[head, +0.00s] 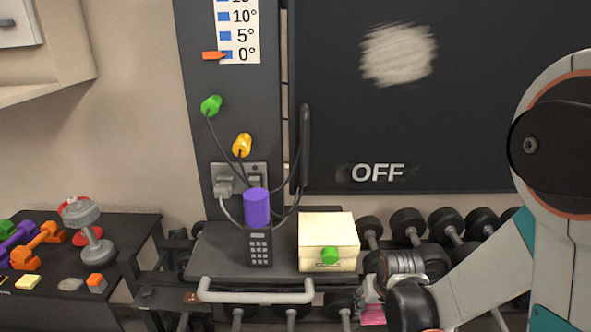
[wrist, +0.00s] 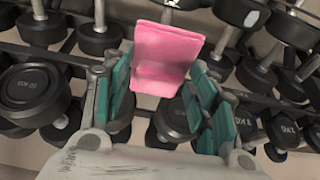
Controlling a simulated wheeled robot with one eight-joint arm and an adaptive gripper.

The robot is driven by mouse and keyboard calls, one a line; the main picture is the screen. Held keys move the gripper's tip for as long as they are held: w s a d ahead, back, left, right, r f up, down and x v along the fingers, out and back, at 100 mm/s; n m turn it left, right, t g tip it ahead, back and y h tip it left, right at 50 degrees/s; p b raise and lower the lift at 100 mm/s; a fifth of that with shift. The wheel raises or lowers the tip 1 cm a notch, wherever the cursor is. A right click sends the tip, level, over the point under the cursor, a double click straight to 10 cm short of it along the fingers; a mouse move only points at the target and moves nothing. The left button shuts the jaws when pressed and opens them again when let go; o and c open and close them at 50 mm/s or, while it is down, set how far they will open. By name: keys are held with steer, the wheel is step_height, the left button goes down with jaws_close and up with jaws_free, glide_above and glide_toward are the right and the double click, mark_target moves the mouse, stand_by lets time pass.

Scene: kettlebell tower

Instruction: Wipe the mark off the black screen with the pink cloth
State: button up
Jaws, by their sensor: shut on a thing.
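The black screen (head: 460,120) hangs on the wall at the upper right of the head view, with the word OFF near its bottom. A pale, chalky mark (head: 398,54) is on its upper part. My gripper (wrist: 162,98) is shut on the pink cloth (wrist: 167,58), which sticks out beyond the teal fingers in the wrist view. In the head view a small piece of the cloth (head: 373,315) shows at the bottom, low and well below the screen. My arm hides the screen's right side. The cloth is apart from the screen.
Dumbbells on a rack (head: 452,226) stand below the screen and around my gripper. A cream box (head: 327,240), a purple cylinder (head: 257,207) and a black keypad device (head: 259,248) are on a shelf. A left table (head: 125,232) holds small weights. A black handle (head: 305,145) stands at the screen's left edge.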

step_height(320, 180, up, 38)
steer(key=p, duration=3.6)
steer(key=shift+d+r+p, duration=0.15)
steer(key=shift+d+p, duration=0.1)
steer(key=shift+p, duration=0.1)
steer(key=shift+w, duration=0.1)
